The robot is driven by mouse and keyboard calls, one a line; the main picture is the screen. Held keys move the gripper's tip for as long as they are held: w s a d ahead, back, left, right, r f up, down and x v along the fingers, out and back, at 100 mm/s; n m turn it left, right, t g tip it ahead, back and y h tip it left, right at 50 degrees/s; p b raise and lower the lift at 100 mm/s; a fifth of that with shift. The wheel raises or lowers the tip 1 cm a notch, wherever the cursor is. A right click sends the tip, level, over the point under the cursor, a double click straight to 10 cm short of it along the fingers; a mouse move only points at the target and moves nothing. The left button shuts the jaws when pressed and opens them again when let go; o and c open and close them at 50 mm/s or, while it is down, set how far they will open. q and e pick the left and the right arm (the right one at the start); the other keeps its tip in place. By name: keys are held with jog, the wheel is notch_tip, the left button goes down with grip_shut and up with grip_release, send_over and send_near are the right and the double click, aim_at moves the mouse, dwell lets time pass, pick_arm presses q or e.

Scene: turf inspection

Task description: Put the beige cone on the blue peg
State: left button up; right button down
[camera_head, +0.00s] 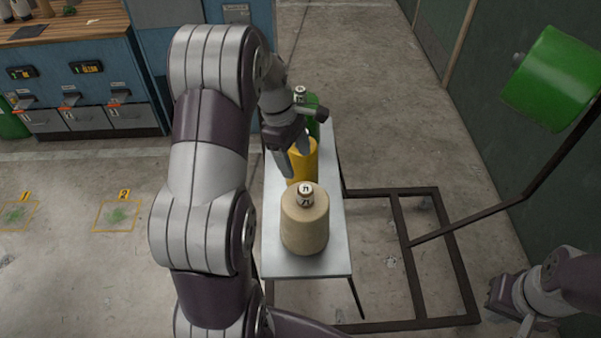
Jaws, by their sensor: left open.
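The beige cone (304,228) stands upright on the near part of a narrow grey table (290,267). Its top carries a white label reading 71. My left gripper (294,162) is open above the table, just beyond the beige cone and in front of a yellow cone. It looks empty and apart from the beige cone. My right gripper (498,303) is at the lower right, far from the cone; its fingers are too unclear to tell their state. I cannot make out a blue peg.
A yellow cone (309,158) and a green one (313,126) stand behind the beige cone on the table. A dark metal frame (398,228) is to the right, with a bar rising to a green cylinder (552,80). Blue cabinets (75,75) stand at back left.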

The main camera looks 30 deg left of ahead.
pick_arm(q)
jog(key=s+d+m+t+y, duration=0.1)
jog(key=s+d+m+y, duration=0.2)
jog(key=s+d+m, duration=0.8)
jog(key=s+m, duration=0.2)
jog(key=m, duration=0.5)
jog(key=shift+s+m, duration=0.15)
jog(key=shift+m, duration=0.15)
